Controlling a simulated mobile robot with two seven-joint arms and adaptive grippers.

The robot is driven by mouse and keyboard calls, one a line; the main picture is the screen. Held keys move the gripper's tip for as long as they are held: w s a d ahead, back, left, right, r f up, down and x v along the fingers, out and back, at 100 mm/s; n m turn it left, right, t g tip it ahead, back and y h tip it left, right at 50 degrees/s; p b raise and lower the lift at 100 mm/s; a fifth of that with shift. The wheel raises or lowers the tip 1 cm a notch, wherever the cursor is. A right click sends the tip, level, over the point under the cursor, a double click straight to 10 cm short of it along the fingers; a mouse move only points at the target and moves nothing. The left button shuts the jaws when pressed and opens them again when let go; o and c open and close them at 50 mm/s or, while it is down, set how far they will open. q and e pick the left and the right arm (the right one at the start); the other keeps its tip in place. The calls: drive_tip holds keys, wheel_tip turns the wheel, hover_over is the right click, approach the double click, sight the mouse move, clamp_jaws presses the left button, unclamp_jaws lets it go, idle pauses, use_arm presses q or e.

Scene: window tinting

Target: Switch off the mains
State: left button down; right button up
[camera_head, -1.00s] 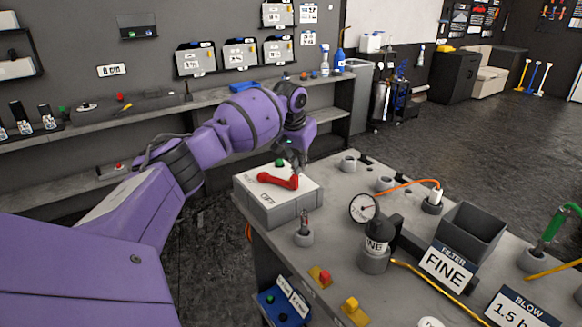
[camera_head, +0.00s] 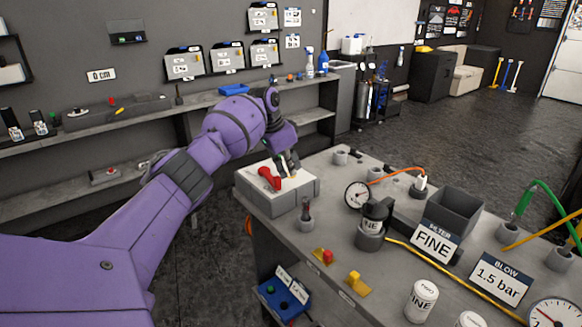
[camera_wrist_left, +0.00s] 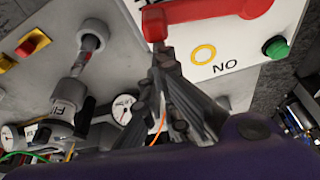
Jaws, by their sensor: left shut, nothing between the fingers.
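The mains switch box (camera_head: 300,193) is a grey box with a white top on the near left corner of the bench. Its red lever (camera_head: 268,178) lies on the top; in the left wrist view the lever (camera_wrist_left: 225,18) runs along the upper edge, beside a yellow ring and an upside-down ON mark. A green button (camera_wrist_left: 276,47) sits near the box edge. My left gripper (camera_head: 290,168) is shut and empty over the box; in the left wrist view its fingertips (camera_wrist_left: 161,52) are close to the lever's end, contact unclear. My right gripper is not in view.
An upright plug (camera_head: 306,210) stands close to the box. A wall shelf (camera_head: 120,120) runs behind my left arm.

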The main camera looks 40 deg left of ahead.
use_arm(q)
drive_tip(key=shift+s, duration=0.45)
drive_tip(key=shift+a, duration=0.1)
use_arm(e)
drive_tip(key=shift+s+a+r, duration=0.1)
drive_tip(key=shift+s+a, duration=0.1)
use_arm(q)
drive_tip(key=shift+s+f, duration=0.1)
drive_tip(key=shift+f, duration=0.1)
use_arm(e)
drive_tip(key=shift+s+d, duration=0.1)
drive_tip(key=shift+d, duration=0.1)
